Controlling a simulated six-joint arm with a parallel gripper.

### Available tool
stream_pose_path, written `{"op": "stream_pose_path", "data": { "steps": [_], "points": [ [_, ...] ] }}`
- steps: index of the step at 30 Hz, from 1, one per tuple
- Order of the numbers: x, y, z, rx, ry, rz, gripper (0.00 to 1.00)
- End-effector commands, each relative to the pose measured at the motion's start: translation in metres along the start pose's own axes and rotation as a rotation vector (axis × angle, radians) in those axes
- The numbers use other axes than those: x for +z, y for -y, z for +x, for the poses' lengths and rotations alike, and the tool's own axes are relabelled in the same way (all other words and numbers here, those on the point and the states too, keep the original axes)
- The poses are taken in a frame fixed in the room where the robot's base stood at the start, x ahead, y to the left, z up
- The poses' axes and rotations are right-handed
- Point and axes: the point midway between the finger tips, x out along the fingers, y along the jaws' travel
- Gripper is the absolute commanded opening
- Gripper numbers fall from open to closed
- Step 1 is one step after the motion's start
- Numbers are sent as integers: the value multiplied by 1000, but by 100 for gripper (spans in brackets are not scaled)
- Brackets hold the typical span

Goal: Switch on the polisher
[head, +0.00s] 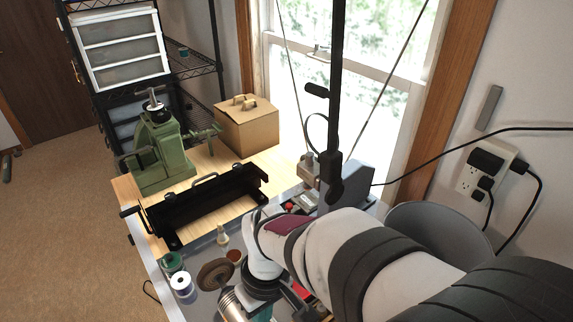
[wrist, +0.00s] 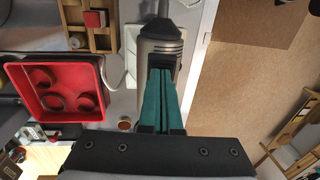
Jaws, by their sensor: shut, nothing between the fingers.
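A silver cylindrical motor body (head: 232,304) stands at the bottom of the head view, near a brown disc (head: 214,273) that looks like a buffing wheel. I take these to be the polisher, but cannot be sure. In the wrist view the silver body (wrist: 158,45) lies just beyond my fingertips, with a dark end and cable at its top. My gripper (wrist: 160,72) has teal fingers, shut and empty, overlapping the body in the picture; I cannot tell whether they touch. Its teal part (head: 264,314) shows partly beside the motor in the head view. I cannot make out a switch.
A red tray (wrist: 46,111) with several round pieces lies left in the wrist view. In the head view a black metal frame (head: 190,216), a green machine (head: 158,165) and a cardboard box (head: 247,128) occupy the bench's far side. Spools (head: 181,285) stand at the front-left edge.

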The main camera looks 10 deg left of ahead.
Motion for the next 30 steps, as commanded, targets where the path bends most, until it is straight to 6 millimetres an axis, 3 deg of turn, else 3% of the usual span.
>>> {"op": "stream_pose_path", "data": {
  "steps": [5,19,24,30],
  "points": [
    [-1,0,-15,2,-5,-1,0],
    [0,-1,-121,2,-4,0,0],
    [0,0,-138,1,-1,0,0],
    [0,0,-140,0,0,0,0]
  ]
}}
